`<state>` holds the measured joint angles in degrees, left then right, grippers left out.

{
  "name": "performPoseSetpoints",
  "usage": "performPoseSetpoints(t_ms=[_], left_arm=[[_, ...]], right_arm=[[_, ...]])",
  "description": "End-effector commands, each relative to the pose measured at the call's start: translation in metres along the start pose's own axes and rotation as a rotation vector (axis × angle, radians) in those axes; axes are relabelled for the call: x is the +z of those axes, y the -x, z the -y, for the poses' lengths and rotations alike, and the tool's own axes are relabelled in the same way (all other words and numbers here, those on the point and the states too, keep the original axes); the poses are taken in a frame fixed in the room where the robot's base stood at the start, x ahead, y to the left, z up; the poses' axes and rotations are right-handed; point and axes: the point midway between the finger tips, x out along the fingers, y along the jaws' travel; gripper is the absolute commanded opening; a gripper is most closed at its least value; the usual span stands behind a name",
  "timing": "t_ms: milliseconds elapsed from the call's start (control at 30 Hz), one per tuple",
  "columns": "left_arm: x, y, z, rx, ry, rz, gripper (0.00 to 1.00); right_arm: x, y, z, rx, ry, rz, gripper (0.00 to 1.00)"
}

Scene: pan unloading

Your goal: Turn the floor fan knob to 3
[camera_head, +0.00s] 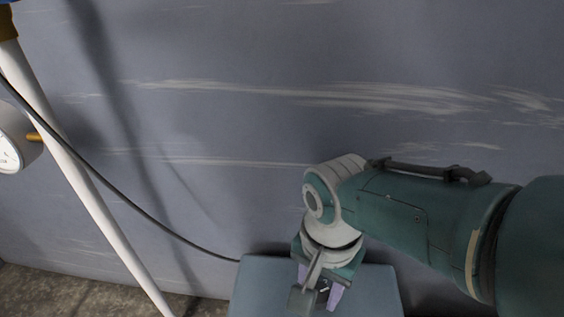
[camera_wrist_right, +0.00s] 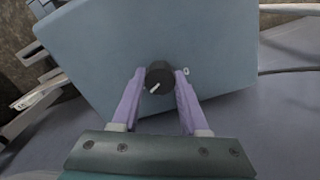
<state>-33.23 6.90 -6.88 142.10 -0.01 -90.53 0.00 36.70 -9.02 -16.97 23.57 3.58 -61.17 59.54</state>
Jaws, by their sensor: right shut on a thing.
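The fan's control box (camera_head: 265,284) is a blue-grey box at the bottom of the head view, below my right arm. It also fills much of the right wrist view (camera_wrist_right: 105,50). A round black knob (camera_wrist_right: 159,76) with a white pointer mark sits on its face, and the pointer slants toward the lower left in that view. My right gripper (camera_wrist_right: 158,83) has its purple fingers on either side of the knob, shut on it. In the head view the right gripper (camera_head: 320,292) hides most of the knob. My left gripper is not in view.
A white pole (camera_head: 88,200) slants down at the left, with a thin black cable (camera_head: 140,210) running to the box. A round white gauge (camera_head: 14,140) is at the left edge. A blue-grey wall (camera_head: 230,60) stands behind.

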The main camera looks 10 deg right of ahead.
Motion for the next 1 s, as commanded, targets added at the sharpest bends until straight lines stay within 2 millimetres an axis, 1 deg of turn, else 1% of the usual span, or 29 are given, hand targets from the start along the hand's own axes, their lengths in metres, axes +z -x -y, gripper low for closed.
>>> performPoseSetpoints(t_ms=[100,300,800,833,1000], left_arm=[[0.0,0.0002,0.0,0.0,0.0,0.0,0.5],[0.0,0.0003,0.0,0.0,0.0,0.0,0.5],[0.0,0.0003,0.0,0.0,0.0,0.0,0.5],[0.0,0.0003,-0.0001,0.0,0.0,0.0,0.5],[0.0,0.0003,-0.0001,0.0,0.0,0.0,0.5]], right_arm=[[-0.0003,0.0002,0.0003,-0.001,-0.052,-0.001,0.0],[-0.0005,0.0003,0.0005,-0.001,-0.103,-0.002,0.0],[-0.0004,0.0003,0.0004,-0.001,-0.12,-0.001,0.0],[-0.0004,0.0003,0.0004,-0.001,-0.12,-0.001,0.47],[-0.0004,0.0002,0.0003,-0.001,-0.119,-0.001,0.66]])
